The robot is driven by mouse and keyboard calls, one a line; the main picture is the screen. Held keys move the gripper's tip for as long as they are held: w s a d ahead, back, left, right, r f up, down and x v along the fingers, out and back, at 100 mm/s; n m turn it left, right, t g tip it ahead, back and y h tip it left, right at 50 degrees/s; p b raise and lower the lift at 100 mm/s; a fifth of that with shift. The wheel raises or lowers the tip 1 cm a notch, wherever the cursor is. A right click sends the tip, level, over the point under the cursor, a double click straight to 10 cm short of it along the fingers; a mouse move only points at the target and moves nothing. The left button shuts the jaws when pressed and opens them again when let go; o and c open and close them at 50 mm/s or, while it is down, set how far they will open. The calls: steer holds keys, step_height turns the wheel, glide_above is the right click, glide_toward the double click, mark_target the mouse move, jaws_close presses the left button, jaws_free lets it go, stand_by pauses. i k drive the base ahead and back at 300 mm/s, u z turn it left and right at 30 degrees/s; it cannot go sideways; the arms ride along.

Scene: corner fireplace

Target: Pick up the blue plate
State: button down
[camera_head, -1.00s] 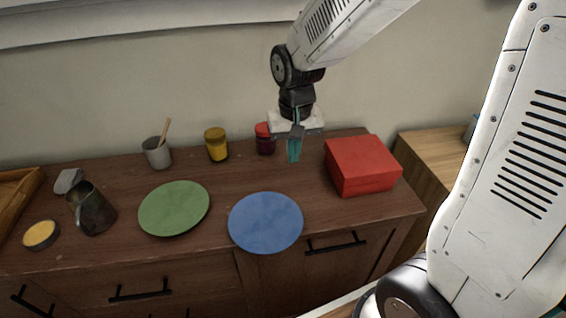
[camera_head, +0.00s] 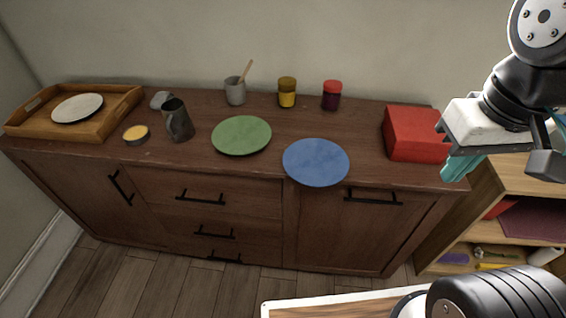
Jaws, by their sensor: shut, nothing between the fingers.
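The blue plate (camera_head: 316,162) lies flat near the front edge of the dark wooden cabinet top (camera_head: 365,175), its near rim at or slightly over the edge. A green plate (camera_head: 241,136) lies to its left, a small gap away. My gripper (camera_head: 460,166) is at the right of the view, with teal fingertips closed together and nothing held. It is well right of the blue plate and appears in front of the red box (camera_head: 412,133). The whole blue plate is in sight.
A yellow-lidded jar (camera_head: 287,93), a red jar (camera_head: 332,96) and a grey cup (camera_head: 235,91) stand at the back. A metal pitcher (camera_head: 178,120), a yellow tin (camera_head: 136,134) and a wooden tray (camera_head: 30,122) with a white plate (camera_head: 78,108) are left. A wooden shelf (camera_head: 520,182) stands right.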

mark_target(314, 162)
steer(key=u, duration=0.05)
steer(key=k, duration=0.1)
steer(key=u, duration=1.2)
steer(key=i, duration=0.65)
